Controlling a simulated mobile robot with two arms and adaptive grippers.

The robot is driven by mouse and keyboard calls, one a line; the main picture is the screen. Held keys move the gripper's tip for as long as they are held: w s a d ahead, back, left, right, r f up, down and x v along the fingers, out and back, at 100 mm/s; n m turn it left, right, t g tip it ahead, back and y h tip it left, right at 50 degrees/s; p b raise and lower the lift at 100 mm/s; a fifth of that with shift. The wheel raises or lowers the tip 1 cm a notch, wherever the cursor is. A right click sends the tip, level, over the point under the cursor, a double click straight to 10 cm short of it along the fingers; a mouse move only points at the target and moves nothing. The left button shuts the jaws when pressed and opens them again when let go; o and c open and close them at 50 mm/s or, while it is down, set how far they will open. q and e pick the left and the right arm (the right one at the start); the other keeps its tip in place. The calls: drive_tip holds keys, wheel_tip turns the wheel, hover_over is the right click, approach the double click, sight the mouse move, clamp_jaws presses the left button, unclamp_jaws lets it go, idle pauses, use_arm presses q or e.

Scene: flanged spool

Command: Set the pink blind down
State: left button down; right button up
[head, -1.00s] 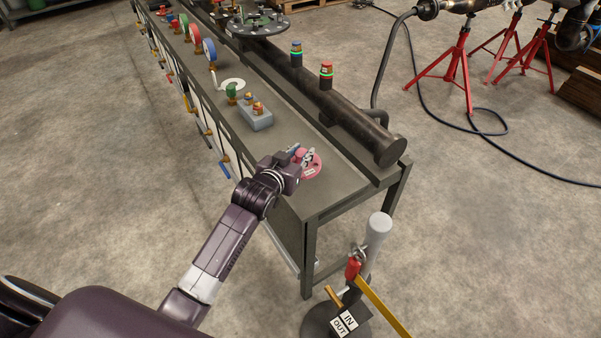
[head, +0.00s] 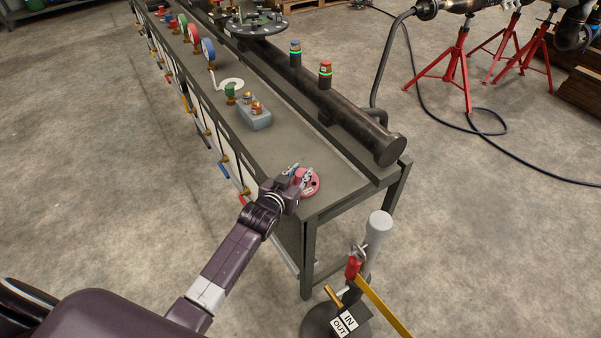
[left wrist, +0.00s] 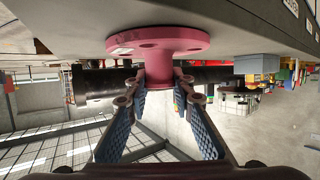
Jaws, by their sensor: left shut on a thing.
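The pink blind (head: 314,186) is a round flange with holes, a pale label and a central stem. It is at the near end of the grey bench (head: 283,150). My left gripper (head: 301,177) is shut on it. In the left wrist view, where the bench appears at the top, the blind's stem (left wrist: 158,68) sits between the blue-padded fingers of my gripper (left wrist: 159,98). The blind's disc (left wrist: 160,40) lies flat against or very close to the bench top; I cannot tell if it touches. My right gripper is not in view.
A dark pipe (head: 340,110) with two lit buttons runs along the bench's far side. A grey block with brass fittings (head: 255,117) and a green valve (head: 231,92) stand farther up. An IN/OUT valve stand (head: 345,300) is on the floor beside the bench end.

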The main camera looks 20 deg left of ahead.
use_arm(q)
drive_tip(key=c, duration=2.1)
unclamp_jaws()
drive_tip(key=o, duration=0.4)
drive_tip(key=shift+o, duration=0.2)
drive_tip(key=v, duration=1.2)
drive_tip(key=shift+p, duration=0.35)
